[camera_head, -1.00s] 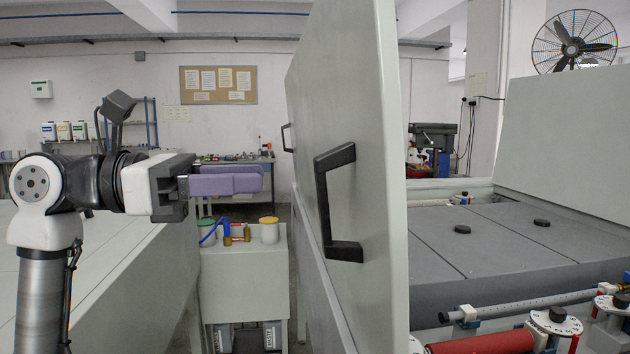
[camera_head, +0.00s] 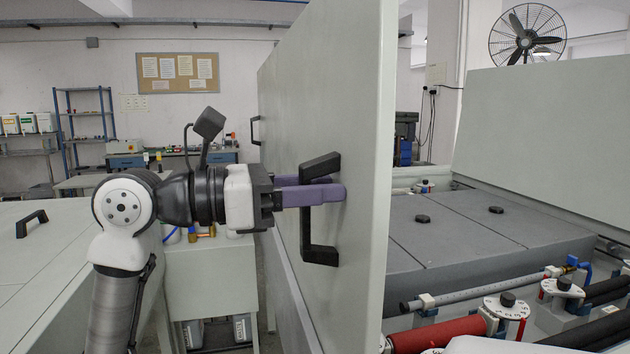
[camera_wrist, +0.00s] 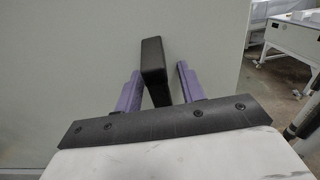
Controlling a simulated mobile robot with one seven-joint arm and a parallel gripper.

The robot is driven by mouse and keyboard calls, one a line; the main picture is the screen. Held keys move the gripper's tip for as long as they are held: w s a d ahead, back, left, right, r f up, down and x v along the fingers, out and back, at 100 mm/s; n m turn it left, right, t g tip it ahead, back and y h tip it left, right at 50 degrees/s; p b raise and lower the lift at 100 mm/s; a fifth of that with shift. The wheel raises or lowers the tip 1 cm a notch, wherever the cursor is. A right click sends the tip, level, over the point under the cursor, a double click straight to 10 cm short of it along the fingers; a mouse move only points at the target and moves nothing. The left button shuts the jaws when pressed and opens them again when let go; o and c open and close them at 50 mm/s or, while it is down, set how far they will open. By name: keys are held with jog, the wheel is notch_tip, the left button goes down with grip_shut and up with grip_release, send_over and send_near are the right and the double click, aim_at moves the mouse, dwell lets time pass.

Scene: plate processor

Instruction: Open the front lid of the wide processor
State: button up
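A large grey-green lid panel (camera_head: 345,110) of the processor stands upright, nearly edge-on in the head view. A black bar handle (camera_head: 320,252) is on its left face; its middle is hidden behind my gripper's purple fingers. My gripper (camera_head: 335,190) reaches from the left to the handle. In the wrist view, the dark handle (camera_wrist: 154,62) stands between the two spread fingers of my gripper (camera_wrist: 158,73), with a visible gap on its right side. The fingers are open around the handle and do not look closed on it. The fingertips are close to the panel face.
Right of the panel, the processor's inside shows dark grey plates (camera_head: 480,225), rollers and dials. A second large panel (camera_head: 550,150) leans at the back right. A low white bench (camera_head: 40,260) with a black handle is at left. A small cabinet (camera_head: 210,285) stands behind my arm.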

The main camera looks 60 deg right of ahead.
jog(key=shift+d+f, duration=0.1)
jog(key=shift+f, duration=0.05)
grip_shut()
jog(key=s+d+t+y+p, duration=0.1)
jog(key=s+d+p, duration=0.1)
jog(key=s+d, duration=0.2)
jog(key=shift+d+r+y, duration=0.2)
jog(key=shift+d+y, duration=0.1)
jog(key=shift+d, duration=0.15)
grip_release()
jog(key=shift+s+t, duration=0.1)
jog(key=shift+t, duration=0.2)
jog(key=shift+f, duration=0.1)
